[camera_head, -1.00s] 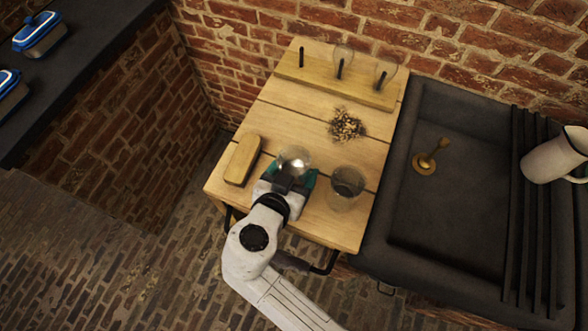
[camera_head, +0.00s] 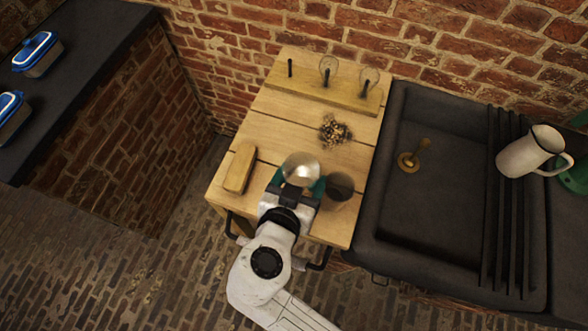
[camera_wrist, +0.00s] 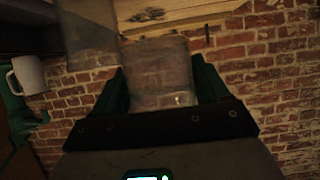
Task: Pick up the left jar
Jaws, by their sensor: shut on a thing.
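The left jar (camera_head: 300,166) is clear glass and sits between my gripper's fingers over the front of the wooden table (camera_head: 280,128). My gripper (camera_head: 298,186) is shut on it. In the wrist view the left jar (camera_wrist: 160,72) stands between the two green fingers (camera_wrist: 160,90), with brick wall behind it. The right jar (camera_head: 340,187) is dark-looking glass close to the right of my gripper, partly hidden by it. It also shows at the upper left in the wrist view (camera_wrist: 88,35). How high the left jar is above the table is hard to tell.
A wooden block (camera_head: 240,168) lies left of the jars. A small pile of pieces (camera_head: 334,131) lies behind them. A wooden stand (camera_head: 322,88) with rods and glass bulbs is at the back. Right is a dark sink (camera_head: 430,190) with a brass piece (camera_head: 409,161) and a white jug (camera_head: 530,152).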

